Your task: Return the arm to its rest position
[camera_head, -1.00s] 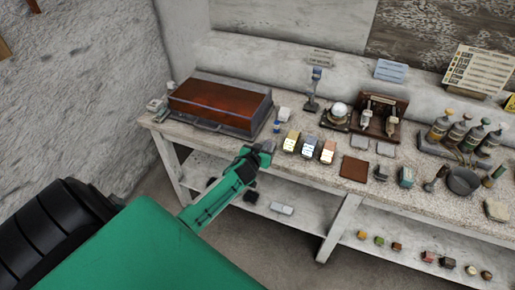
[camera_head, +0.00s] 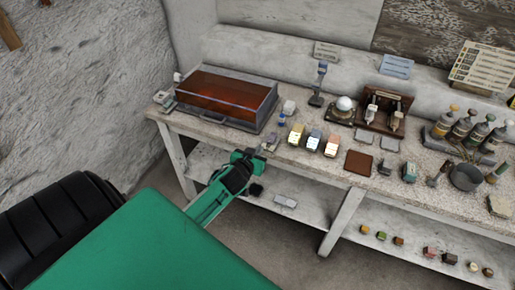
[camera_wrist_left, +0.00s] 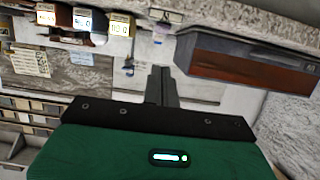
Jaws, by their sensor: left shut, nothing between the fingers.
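My left arm (camera_head: 212,203) is green and reaches in from the lower left in the head view. My left gripper (camera_head: 258,153) is at the front edge of the workbench (camera_head: 307,158), just in front of the brown-topped case. Its dark fingers are closed together and empty; they also show in the left wrist view (camera_wrist_left: 161,84). No object is held. My right gripper is not in view.
The brown-topped case (camera_head: 222,92) sits at the bench's left end and shows in the wrist view (camera_wrist_left: 250,65). Several small labelled boxes (camera_head: 313,140) stand right of the gripper. A white sphere (camera_head: 344,103) sits behind them. A lower shelf (camera_head: 400,232) holds small blocks.

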